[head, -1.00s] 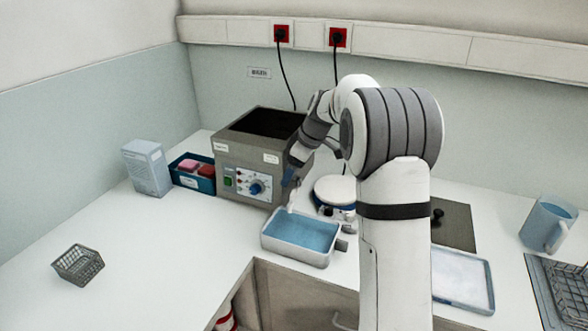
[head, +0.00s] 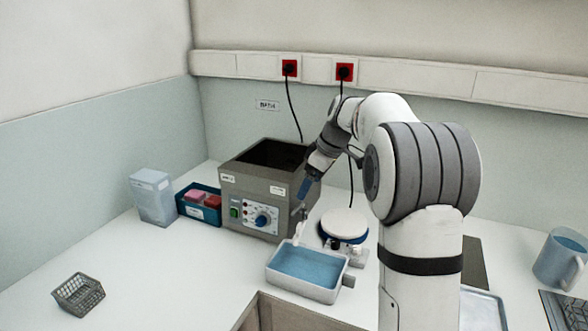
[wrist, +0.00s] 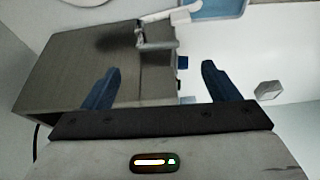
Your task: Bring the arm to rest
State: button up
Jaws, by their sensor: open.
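My arm reaches over the counter from the right in the head view. My gripper (head: 304,188) is by the right front corner of the grey bath (head: 245,205), above the tray of blue liquid (head: 271,284). In the wrist view my gripper (wrist: 160,82) has its two blue fingers spread wide apart with nothing held between them. The grey bath's side (wrist: 75,65) lies behind the left finger in that view. A metal tap-like part (wrist: 155,36) shows beyond the fingers. Whether any finger touches the bath cannot be told.
A round white-topped device (head: 344,222) stands right of the bath. A blue box with pink and red items (head: 184,208), a pale carton (head: 153,200) and a wire basket (head: 78,294) stand left. A blue mug (head: 560,262) is far right. The left counter is mostly clear.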

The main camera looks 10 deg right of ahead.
jog(key=s+f+m+h, duration=0.1)
jog(key=s+f+m, duration=0.1)
jog(key=s, duration=0.9)
jog(key=s+a+f+m+h, duration=0.1)
jog(key=s+m, duration=0.4)
jog(key=s, duration=0.7)
jog(key=s+a+f+m+h, duration=0.1)
jog(key=s+f+m, duration=0.2)
jog(key=s, duration=0.8)
jog(key=shift+s+f+m+h, duration=0.3)
jog(key=shift+s+f+m, duration=0.05)
jog(key=shift+m, duration=0.05)
jog(key=shift+c, duration=0.3)
